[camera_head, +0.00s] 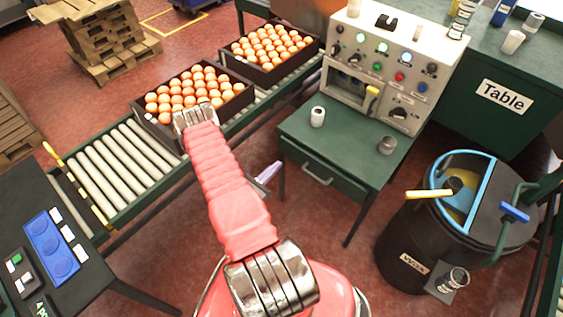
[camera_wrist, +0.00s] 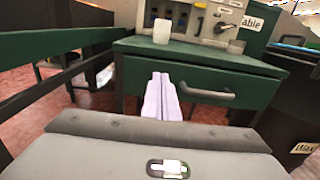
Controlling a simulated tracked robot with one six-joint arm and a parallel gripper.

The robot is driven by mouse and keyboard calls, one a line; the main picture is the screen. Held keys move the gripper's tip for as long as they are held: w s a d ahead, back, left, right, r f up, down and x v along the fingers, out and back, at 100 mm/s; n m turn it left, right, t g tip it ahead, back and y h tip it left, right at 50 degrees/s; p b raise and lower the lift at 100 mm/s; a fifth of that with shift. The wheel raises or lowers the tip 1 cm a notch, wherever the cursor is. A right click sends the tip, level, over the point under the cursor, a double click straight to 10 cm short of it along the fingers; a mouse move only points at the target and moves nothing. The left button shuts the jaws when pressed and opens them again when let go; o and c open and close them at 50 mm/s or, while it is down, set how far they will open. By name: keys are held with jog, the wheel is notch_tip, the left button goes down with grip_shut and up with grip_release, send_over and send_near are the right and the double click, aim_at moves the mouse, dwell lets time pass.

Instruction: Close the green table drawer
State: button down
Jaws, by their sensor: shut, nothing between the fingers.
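The green table (camera_head: 350,140) stands at the centre right with a drawer (camera_head: 340,182) under its top. The drawer has a grey bar handle (camera_head: 317,175). The drawer front (camera_wrist: 245,88) and handle (camera_wrist: 206,94) also show in the wrist view. No drawer interior is visible, and the front looks about level with the tabletop edge; a small gap cannot be ruled out. My gripper (camera_head: 268,172) is shut and empty, left of the drawer. In the wrist view its pale fingers (camera_wrist: 161,97) point toward the drawer front, left of the handle; contact cannot be told.
A white cup (camera_head: 317,116) and a grey cup (camera_head: 387,145) stand on the tabletop below a control panel (camera_head: 390,55). A black barrel (camera_head: 410,240) stands right of the table.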

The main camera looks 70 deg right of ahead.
jog(key=shift+v, duration=2.2)
jog(key=c, duration=2.5)
grip_release()
jog(key=shift+c, duration=0.2)
